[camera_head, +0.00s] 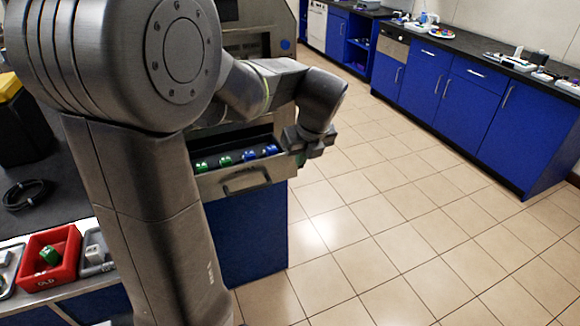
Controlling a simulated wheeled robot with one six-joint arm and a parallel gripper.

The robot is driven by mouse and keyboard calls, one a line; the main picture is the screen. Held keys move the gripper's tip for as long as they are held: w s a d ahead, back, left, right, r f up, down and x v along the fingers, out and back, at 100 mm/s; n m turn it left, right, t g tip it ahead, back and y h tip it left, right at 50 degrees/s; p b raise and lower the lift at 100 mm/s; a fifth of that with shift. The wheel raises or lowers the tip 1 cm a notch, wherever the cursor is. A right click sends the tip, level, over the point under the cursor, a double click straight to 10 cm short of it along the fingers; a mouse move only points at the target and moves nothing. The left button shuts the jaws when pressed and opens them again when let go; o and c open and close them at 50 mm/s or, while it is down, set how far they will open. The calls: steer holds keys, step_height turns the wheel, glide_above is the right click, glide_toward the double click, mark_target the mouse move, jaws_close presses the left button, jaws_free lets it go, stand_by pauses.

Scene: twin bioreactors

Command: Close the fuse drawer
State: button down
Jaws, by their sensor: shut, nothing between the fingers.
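The fuse drawer (222,186) stands pulled out from the grey metal unit above a blue cabinet, in the middle left of the head view. Its front has a dark handle (247,182). Green fuses (225,161) and blue fuses (250,155) sit in a row inside it. My gripper (303,157) is at the drawer's right end, beside the front corner. It looks shut and holds nothing visible. Whether it touches the drawer cannot be told. My arm hides the left part of the drawer and unit.
A red bin marked OLD (38,277) with a green fuse (50,256) stands on the counter at lower left. A black coiled cable (24,195) lies behind it. Tiled floor (380,220) is clear to the right. Blue cabinets (470,105) line the far wall.

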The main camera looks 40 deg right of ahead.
mark_target(290, 166)
steer(key=w+f, duration=0.2)
steer(key=f, duration=0.1)
steer(key=w+d+f, duration=0.1)
steer(key=w+f, duration=0.1)
steer(key=f, duration=0.1)
steer(key=w+f+p, duration=0.1)
steer(key=w+f, duration=0.2)
steer(key=shift+d, duration=0.3)
steer(key=shift+w+d, duration=0.1)
steer(key=shift+w, duration=0.15)
